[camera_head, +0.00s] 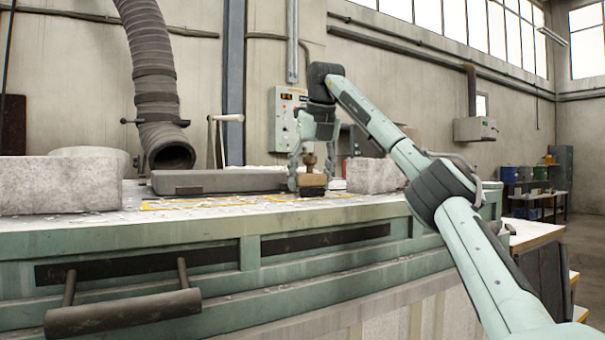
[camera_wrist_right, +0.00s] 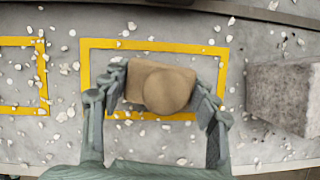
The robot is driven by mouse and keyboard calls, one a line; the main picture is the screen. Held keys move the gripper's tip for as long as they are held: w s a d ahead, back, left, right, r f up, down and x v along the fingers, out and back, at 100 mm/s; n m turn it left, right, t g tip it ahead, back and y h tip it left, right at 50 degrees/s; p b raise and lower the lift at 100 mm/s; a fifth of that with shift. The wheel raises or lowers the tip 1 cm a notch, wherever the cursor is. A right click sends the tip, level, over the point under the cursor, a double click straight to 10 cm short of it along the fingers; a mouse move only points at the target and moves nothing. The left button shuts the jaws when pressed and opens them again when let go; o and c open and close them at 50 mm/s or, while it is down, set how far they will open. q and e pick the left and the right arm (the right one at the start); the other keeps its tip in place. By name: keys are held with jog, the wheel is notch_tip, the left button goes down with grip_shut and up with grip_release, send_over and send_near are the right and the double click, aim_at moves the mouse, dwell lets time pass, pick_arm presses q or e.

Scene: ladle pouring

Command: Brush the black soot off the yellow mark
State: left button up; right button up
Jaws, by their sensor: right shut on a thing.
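My right gripper (camera_head: 313,160) is shut on a brush (camera_head: 311,183), which has a round wooden knob, a block and dark bristles underneath. The brush is upright at the worktop, over a yellow rectangular mark; I cannot tell whether the bristles touch. In the right wrist view the gripper's fingers (camera_wrist_right: 160,98) flank the brush's tan block and knob (camera_wrist_right: 168,90). The brush covers much of the inside of the yellow mark (camera_wrist_right: 84,70). No clear soot patch shows on the visible part inside; anything under the brush is hidden. My left gripper is not in view.
Another yellow outline (camera_wrist_right: 42,75) lies to the left. A speckled stone block (camera_wrist_right: 288,98) stands right of the mark; another block (camera_head: 60,186) is at the left. White chips litter the worktop, with dark specks (camera_wrist_right: 286,38) near the block. A grey slab (camera_head: 215,181) lies behind.

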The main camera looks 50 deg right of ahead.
aim_at(322, 179)
jog(key=shift+s+d+p, duration=0.1)
jog(key=shift+d+p, duration=0.3)
jog(key=shift+s+d+r+p, duration=0.1)
jog(key=shift+s+d+p, duration=0.1)
jog(key=shift+d+p, duration=0.35)
jog(key=shift+s+d+r+p, duration=0.1)
jog(key=shift+s+d+p, duration=0.05)
jog(key=shift+d+p, duration=0.35)
jog(key=shift+s+d+f+p, duration=0.15)
jog(key=shift+d+p, duration=0.1)
jog(key=shift+d, duration=0.25)
jog(key=shift+s+d+r+p, duration=0.15)
jog(key=shift+d+p, duration=0.1)
jog(key=shift+d, duration=0.25)
jog(key=shift+s+d+f, duration=0.15)
jog(key=shift+d, duration=0.35)
jog(key=shift+s+d+f, duration=0.1)
jog(key=shift+s+d, duration=0.05)
jog(key=shift+d, duration=0.3)
jog(key=shift+a, duration=0.1)
